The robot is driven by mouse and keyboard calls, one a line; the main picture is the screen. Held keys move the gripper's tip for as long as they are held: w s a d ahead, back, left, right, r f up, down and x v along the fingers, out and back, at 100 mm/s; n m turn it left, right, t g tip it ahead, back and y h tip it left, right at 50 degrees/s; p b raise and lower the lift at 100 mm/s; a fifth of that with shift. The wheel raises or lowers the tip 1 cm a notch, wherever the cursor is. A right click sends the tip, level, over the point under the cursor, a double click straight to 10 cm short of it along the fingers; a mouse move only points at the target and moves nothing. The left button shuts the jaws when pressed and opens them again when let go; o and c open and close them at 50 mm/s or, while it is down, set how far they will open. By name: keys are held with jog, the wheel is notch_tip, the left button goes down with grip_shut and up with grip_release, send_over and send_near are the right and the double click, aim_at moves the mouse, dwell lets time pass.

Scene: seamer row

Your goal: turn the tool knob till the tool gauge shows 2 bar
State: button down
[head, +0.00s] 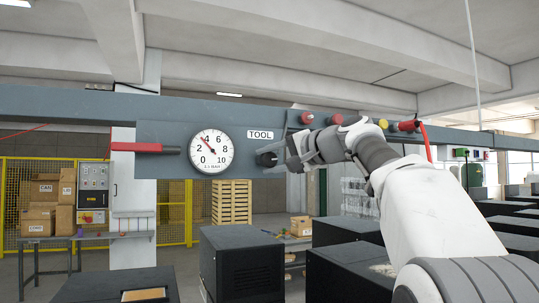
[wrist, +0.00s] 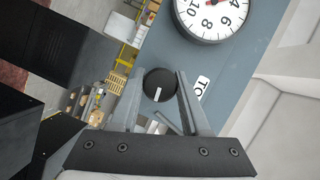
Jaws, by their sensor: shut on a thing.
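The tool gauge (head: 211,151) is a round white dial on the blue-grey panel, numbered 0 to 10. Its red needle points up and left, between 2 and 4 and nearer 4; the small readout below is too small to read surely. The gauge is partly cut off in the wrist view (wrist: 209,14). The black tool knob (wrist: 159,85) has a white mark pointing down in the wrist view. In the head view the knob (head: 266,159) sits right of the gauge, below the TOOL label (head: 260,134). My gripper (wrist: 161,78) is shut on the knob, one finger on each side.
A red lever (head: 137,147) sticks out left of the gauge. Red and yellow buttons (head: 336,119) and another red handle (head: 407,125) sit along the beam to the right. Black boxes (head: 242,262) stand below; a yellow fence (head: 40,190) is behind.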

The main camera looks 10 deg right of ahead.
jog(key=shift+n+g+h+p, duration=0.4)
jog(key=shift+n+h+p, duration=0.35)
jog(key=shift+n, duration=0.85)
jog(key=shift+c, duration=1.9)
grip_release()
jog(key=b+v, duration=0.2)
jog(key=v, duration=1.5)
jog(key=shift+s, duration=0.2)
